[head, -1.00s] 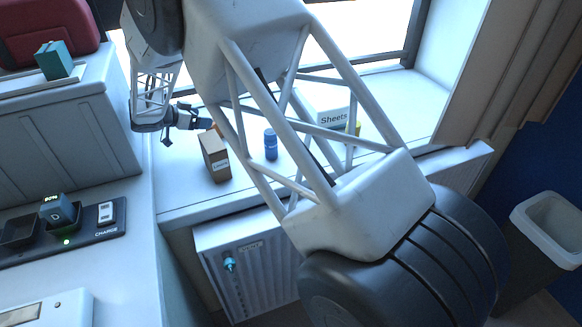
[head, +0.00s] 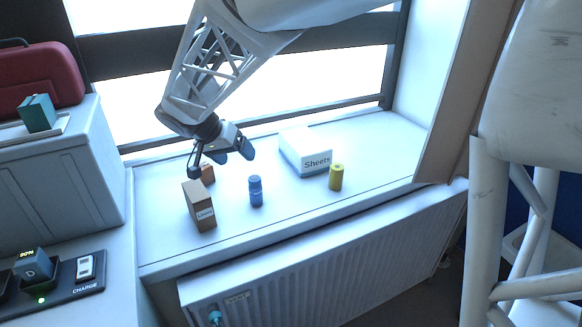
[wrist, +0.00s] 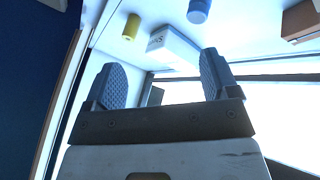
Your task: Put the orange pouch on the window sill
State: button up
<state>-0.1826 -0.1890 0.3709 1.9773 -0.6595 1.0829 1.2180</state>
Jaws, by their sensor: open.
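A small orange-brown thing (head: 207,172), possibly the orange pouch, is on the window sill (head: 300,215), behind a brown box and partly hidden by it. My gripper (head: 222,158) is open, just above and behind that box, close to the orange-brown thing. I cannot tell whether they touch. In the wrist view my gripper (wrist: 160,85) has its two fingers wide apart with nothing between them. The orange-brown thing is not clearly seen there.
On the sill stand the brown box (head: 199,207), a blue bottle (head: 256,191), a yellow cylinder (head: 336,177) and a white Sheets box (head: 303,152). The window frame (head: 130,57) is behind. A charging dock (head: 60,285) is at lower left. The sill's front is clear.

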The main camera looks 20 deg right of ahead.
jog(key=s+d+r+n+t+y, duration=0.1)
jog(key=s+n+y, duration=0.5)
jog(key=s, duration=2.4)
jog(key=shift+s+d+r+n, duration=0.25)
jog(key=shift+d+n, duration=0.1)
jog(key=shift+n, duration=0.45)
